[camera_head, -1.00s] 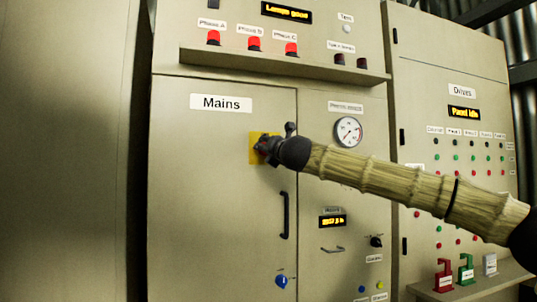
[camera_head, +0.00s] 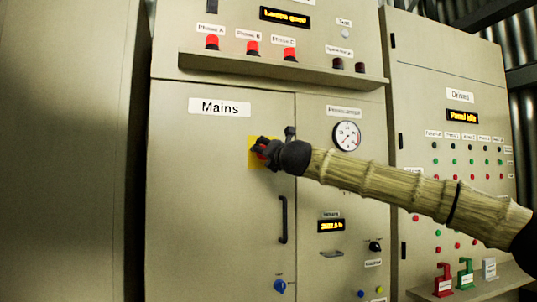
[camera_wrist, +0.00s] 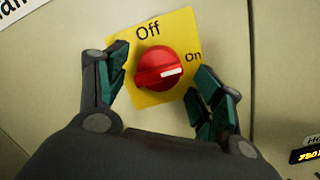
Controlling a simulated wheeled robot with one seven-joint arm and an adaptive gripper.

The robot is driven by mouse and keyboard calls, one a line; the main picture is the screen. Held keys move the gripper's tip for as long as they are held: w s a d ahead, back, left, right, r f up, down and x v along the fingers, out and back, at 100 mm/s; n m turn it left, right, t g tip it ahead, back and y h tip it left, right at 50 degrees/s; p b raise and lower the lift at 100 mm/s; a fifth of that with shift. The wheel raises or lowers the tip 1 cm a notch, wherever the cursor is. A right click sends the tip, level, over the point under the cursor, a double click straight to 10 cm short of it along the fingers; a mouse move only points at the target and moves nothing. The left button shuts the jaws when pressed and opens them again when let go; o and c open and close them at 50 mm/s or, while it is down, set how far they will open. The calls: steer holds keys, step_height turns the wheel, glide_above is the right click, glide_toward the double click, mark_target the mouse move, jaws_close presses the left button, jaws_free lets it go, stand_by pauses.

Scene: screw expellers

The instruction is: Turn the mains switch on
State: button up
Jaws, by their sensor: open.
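The mains switch (camera_wrist: 158,68) is a red round knob on a yellow plate (camera_wrist: 180,28) marked Off and On. In the wrist view its white mark points to the right, toward the On label. My gripper (camera_wrist: 166,88) is open, with one finger on each side of the knob. In the head view my gripper (camera_head: 262,150) is at the plate (camera_head: 252,160) below the Mains sign (camera_head: 220,107) and hides most of the knob.
The Mains door has a black vertical handle (camera_head: 283,220) and a blue knob (camera_head: 280,286) below my gripper. A pressure gauge (camera_head: 346,136) is to the right, behind and above my arm. A ledge with red lamps (camera_head: 252,48) runs above. The Drives cabinet (camera_head: 460,60) stands at the right.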

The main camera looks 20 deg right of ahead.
steer(key=s+f, duration=0.1)
steer(key=s, duration=1)
steer(key=shift+d+f, duration=0.3)
steer(key=shift+d, duration=0.15)
steer(key=shift+s, duration=0.1)
